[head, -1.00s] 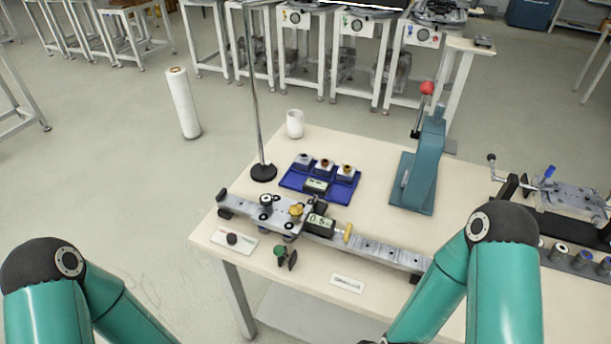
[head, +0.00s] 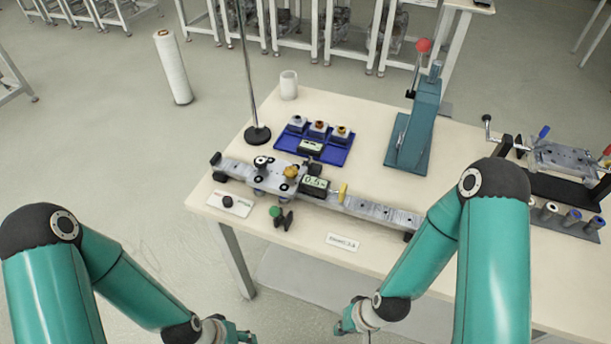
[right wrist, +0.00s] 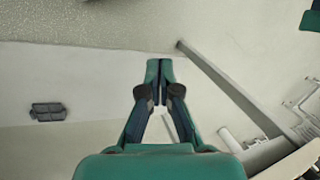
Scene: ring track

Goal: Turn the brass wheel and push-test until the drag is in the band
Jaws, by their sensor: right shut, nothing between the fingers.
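The brass wheel (head: 291,171) sits on top of a grey carriage (head: 272,176) on a long metal rail (head: 380,210) near the table's front left. Black knobs stand beside the wheel. A dark gauge (head: 313,183) with a green display, seeming to read 0.5, sits just right of the wheel, and a yellow disc (head: 342,192) is at its right end. My right gripper (head: 342,325) is below the table's front edge, away from the rail; in the right wrist view (right wrist: 158,64) its fingers are together and empty. My left gripper (head: 245,337) is at the bottom edge, partly cut off.
A blue tray (head: 335,155) with several small blocks lies behind the rail. A thin pole on a black base (head: 257,135), a white cup (head: 288,85) and a teal lever press (head: 415,130) stand farther back. A green-knobbed part (head: 280,217) and labels lie in front of the rail.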

